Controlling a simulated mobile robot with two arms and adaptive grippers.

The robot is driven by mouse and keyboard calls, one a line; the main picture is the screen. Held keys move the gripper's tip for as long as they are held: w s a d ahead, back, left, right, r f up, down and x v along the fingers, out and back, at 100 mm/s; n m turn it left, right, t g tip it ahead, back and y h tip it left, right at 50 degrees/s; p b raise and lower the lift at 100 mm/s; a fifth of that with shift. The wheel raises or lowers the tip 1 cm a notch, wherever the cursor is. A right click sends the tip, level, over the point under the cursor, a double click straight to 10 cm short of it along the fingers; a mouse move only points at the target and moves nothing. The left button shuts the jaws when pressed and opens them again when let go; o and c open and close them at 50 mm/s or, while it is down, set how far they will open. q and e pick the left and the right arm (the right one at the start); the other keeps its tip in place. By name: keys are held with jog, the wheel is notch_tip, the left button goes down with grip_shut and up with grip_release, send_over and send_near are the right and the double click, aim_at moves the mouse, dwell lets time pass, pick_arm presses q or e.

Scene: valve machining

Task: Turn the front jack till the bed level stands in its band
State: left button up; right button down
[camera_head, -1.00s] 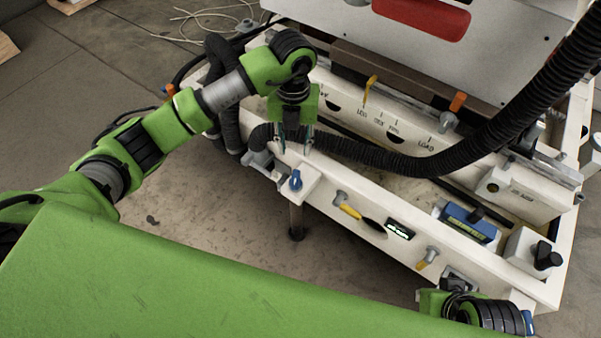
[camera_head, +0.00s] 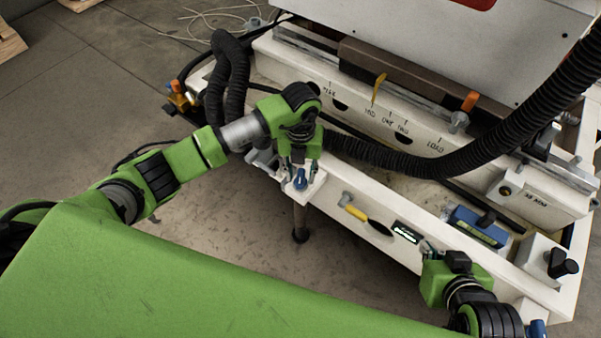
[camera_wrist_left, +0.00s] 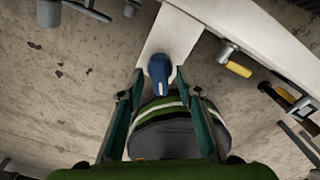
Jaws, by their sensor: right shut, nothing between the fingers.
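The front jack shows as a blue knob (camera_head: 300,181) on a white block at the machine bed's front left corner, with a dark leg (camera_head: 300,222) below. My left gripper (camera_head: 300,174) is open and points down at the knob. In the left wrist view the blue knob (camera_wrist_left: 160,72) lies ahead, between the spread fingertips (camera_wrist_left: 158,85); I cannot tell whether they touch it. A blue box with a greenish window (camera_head: 480,226), apparently the bed level, sits on the front rail; its reading is too small to make out. My right gripper (camera_head: 428,248) is shut and empty beside the front rail.
A yellow-handled tool (camera_head: 356,212) and a small dark display (camera_head: 406,232) are on the front rail, right of the knob. A thick black hose (camera_head: 440,165) arches over the bed. A white block with a black knob (camera_head: 562,264) stands at the right corner.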

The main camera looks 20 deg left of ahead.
pick_arm(q)
grip_shut()
